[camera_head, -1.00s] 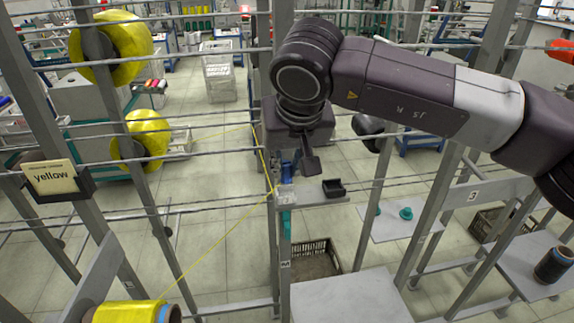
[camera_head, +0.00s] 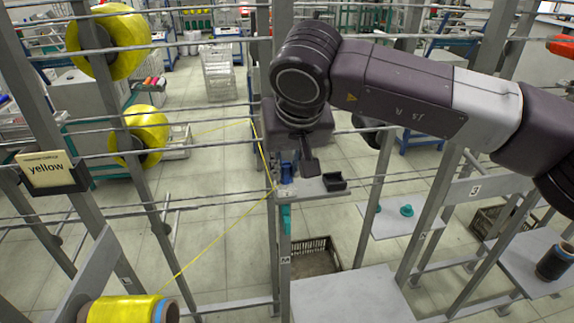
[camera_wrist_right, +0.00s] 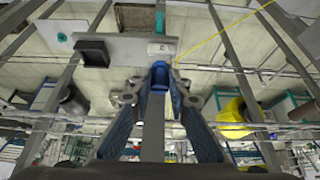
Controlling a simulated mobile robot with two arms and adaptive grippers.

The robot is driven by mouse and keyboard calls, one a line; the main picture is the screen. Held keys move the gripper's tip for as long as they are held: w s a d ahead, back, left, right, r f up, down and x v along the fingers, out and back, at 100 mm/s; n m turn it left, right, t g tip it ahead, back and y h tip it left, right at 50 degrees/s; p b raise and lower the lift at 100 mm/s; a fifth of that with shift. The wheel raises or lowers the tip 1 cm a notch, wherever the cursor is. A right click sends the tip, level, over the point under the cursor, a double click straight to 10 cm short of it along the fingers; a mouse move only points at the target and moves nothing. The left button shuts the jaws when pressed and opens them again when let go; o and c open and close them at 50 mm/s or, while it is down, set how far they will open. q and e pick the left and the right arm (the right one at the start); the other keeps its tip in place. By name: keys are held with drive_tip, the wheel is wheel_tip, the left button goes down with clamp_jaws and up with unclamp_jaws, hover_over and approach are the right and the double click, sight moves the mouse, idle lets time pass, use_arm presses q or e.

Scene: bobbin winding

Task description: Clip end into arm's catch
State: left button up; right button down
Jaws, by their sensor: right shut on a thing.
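My right gripper (camera_head: 298,168) hangs over the small grey shelf (camera_head: 311,189) on the middle post. In the right wrist view its fingers (camera_wrist_right: 161,76) are shut on a small blue piece (camera_wrist_right: 158,80), just in front of a small white block (camera_wrist_right: 159,48) at the shelf's edge. The yellow yarn (camera_head: 228,225) runs up from the front bobbin (camera_head: 122,311), bends close beside the blue piece, and goes on up the post. In the right wrist view the yarn (camera_wrist_right: 225,32) reaches the fingertips. I cannot make out its end or a catch. My left gripper is not in view.
A black holder (camera_head: 334,182) stands on the shelf, right of my gripper. Yellow spools (camera_head: 142,135) and a "yellow" label card (camera_head: 46,168) are at the left. Metal rails and posts surround my arm. A dark crate (camera_head: 313,257) stands on the floor below.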

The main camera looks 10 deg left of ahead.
drive_tip(key=shift+f+b, duration=0.7)
drive_tip(key=shift+f, duration=0.3)
drive_tip(key=shift+r, duration=0.1)
drive_tip(key=c, duration=1.7)
unclamp_jaws()
drive_tip(key=shift+c, duration=0.2)
drive_tip(key=v, duration=1.2)
